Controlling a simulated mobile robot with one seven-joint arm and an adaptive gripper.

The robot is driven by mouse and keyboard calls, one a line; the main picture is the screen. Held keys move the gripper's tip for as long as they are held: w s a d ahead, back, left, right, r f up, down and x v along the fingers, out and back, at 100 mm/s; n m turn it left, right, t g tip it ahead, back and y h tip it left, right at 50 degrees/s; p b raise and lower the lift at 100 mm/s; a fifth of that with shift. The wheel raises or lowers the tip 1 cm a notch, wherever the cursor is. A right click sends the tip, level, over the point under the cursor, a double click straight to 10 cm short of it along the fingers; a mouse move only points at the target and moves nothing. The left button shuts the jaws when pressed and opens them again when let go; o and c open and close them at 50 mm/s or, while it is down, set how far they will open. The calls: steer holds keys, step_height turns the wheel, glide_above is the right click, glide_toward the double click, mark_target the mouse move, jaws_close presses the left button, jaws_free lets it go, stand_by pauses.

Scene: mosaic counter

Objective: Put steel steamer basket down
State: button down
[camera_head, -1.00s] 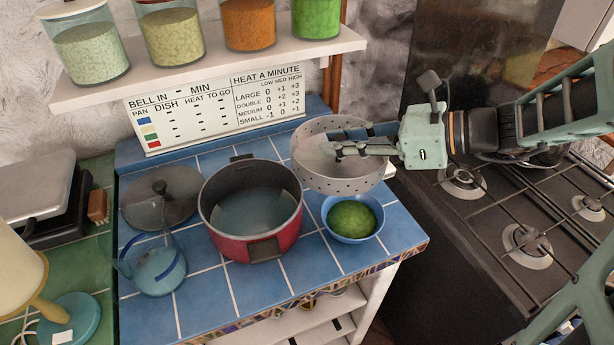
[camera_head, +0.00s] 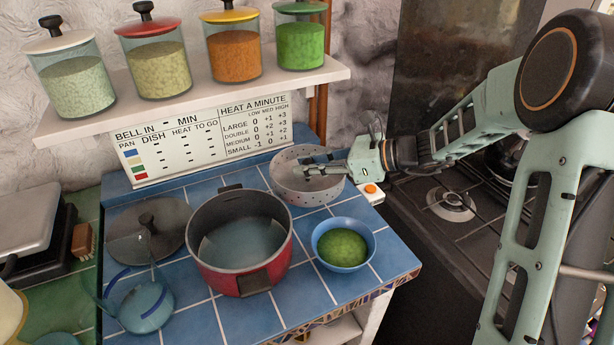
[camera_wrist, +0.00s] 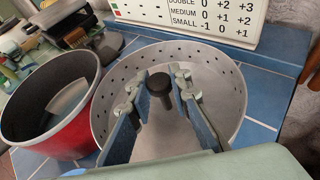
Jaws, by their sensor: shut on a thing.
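The steel steamer basket (camera_head: 312,196) is a round, shallow, perforated pan at the back right of the blue-tiled counter. It is level, behind the blue bowl and right of the red pot. It looks on or just above the tiles; I cannot tell if it touches them. My gripper (camera_head: 312,169) reaches into it from the right. In the wrist view, the basket (camera_wrist: 205,62) surrounds my gripper (camera_wrist: 158,88), whose fingers are shut on its dark central knob (camera_wrist: 160,84). The knob's lower part is partly hidden.
The red pot (camera_head: 245,281) holds liquid, close left of the basket. The blue bowl (camera_head: 347,266) of green food stands in front. A lid (camera_head: 150,230) and glass kettle (camera_head: 146,303) lie left. A timer with an orange button (camera_head: 371,190) and the stove (camera_head: 425,235) are right. A jar shelf (camera_head: 200,95) hangs above.

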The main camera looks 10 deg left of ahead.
mark_target(308, 178)
steer(key=shift+w+a+f, duration=0.15)
steer(key=shift+w+f, duration=0.1)
steer(key=shift+f, duration=1.55)
steer(key=shift+f, duration=0.15)
steer(key=c, duration=1.8)
jaws_free()
steer(key=shift+o, duration=0.2)
steer(key=shift+r, duration=0.2)
steer(key=v, duration=1.2)
